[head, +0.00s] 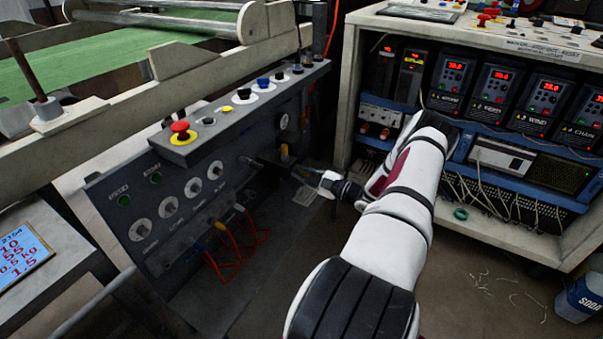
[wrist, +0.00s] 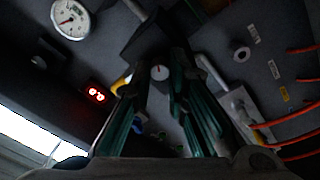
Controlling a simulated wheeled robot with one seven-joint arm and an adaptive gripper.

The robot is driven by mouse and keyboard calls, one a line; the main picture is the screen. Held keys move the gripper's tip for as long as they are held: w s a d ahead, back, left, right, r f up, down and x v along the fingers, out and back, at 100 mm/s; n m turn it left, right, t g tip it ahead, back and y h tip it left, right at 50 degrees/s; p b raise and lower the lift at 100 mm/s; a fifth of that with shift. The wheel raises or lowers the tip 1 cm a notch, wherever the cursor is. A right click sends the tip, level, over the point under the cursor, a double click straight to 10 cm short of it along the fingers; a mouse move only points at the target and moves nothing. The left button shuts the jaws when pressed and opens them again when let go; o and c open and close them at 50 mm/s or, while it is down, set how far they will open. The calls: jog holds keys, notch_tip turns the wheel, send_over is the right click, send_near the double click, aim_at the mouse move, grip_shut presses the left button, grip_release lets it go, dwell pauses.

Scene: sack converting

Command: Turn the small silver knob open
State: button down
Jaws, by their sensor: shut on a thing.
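My gripper (wrist: 164,62) reaches in at the lower right side of the grey control panel (head: 165,215). In the head view my gripper (head: 308,174) is small and dark, close to a black block with a yellow part (head: 285,156). In the wrist view its two green-edged fingers close in on a small round silver knob (wrist: 160,72), which shows between them in front of a dark block (wrist: 148,38). The fingers hide the knob's sides, and its turned angle is hard to read. The knob is not clear in the head view.
Orange cables (wrist: 290,125) hang at the right in the wrist view. A red emergency button (head: 180,130) tops the panel. A cabinet of drives (head: 500,90) stands at the right.

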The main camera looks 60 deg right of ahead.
jog(key=shift+f, duration=0.15)
jog(key=c, duration=1.6)
grip_release()
jog(key=shift+o, duration=0.2)
jog(key=s+d, duration=0.1)
jog(key=s, duration=1.1)
jog(key=shift+f, duration=0.3)
